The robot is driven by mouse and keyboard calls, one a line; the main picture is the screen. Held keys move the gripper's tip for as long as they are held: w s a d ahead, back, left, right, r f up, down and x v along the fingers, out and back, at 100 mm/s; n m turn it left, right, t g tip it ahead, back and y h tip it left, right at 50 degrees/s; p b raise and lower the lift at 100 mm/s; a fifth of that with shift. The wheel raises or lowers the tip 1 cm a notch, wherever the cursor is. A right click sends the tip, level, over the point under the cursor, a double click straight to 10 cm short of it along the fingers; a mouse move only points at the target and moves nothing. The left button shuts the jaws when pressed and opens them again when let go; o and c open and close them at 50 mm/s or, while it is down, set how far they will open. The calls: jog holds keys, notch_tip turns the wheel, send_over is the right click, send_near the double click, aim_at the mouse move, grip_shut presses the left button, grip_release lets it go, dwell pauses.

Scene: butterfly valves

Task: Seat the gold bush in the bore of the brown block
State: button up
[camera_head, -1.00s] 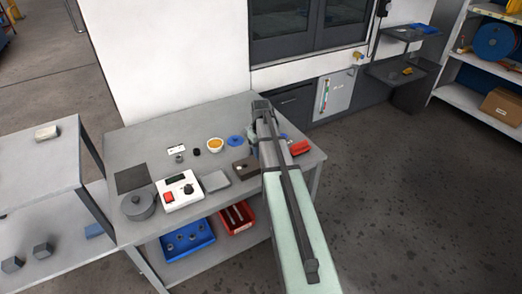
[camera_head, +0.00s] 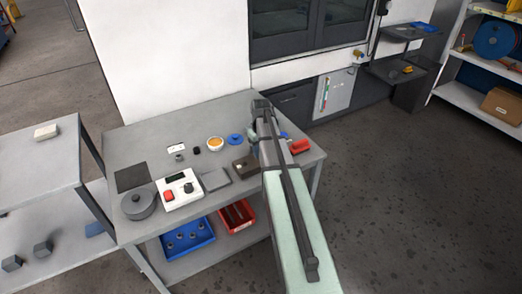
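The brown block (camera_head: 245,167) sits on the grey workbench, just left of my arm, with a small dark spot on its top that may be the bore. I cannot pick out the gold bush for certain; it may be hidden behind my arm or too small to see. My arm reaches over the right part of the bench, its far end close behind and right of the block. My gripper's fingers are hidden behind the arm, so I cannot see whether they hold anything.
On the bench (camera_head: 125,155) are a white bowl with orange contents (camera_head: 215,143), a blue disc (camera_head: 235,140), a red item (camera_head: 299,146), a white control box (camera_head: 179,189), a grey plate (camera_head: 215,180) and a round grey pot (camera_head: 139,203). Blue (camera_head: 187,239) and red bins (camera_head: 237,216) sit below.

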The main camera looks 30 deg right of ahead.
jog(key=shift+f, duration=0.85)
dwell(1.5)
jog(key=o, duration=1)
jog(key=shift+s+a+f, duration=0.1)
jog(key=shift+a, duration=0.05)
jog(key=shift+c, duration=1.4)
jog(key=shift+o, duration=1.3)
jog(key=shift+c, duration=0.3)
jog(key=shift+d, duration=0.25)
jog(key=shift+c, duration=0.6)
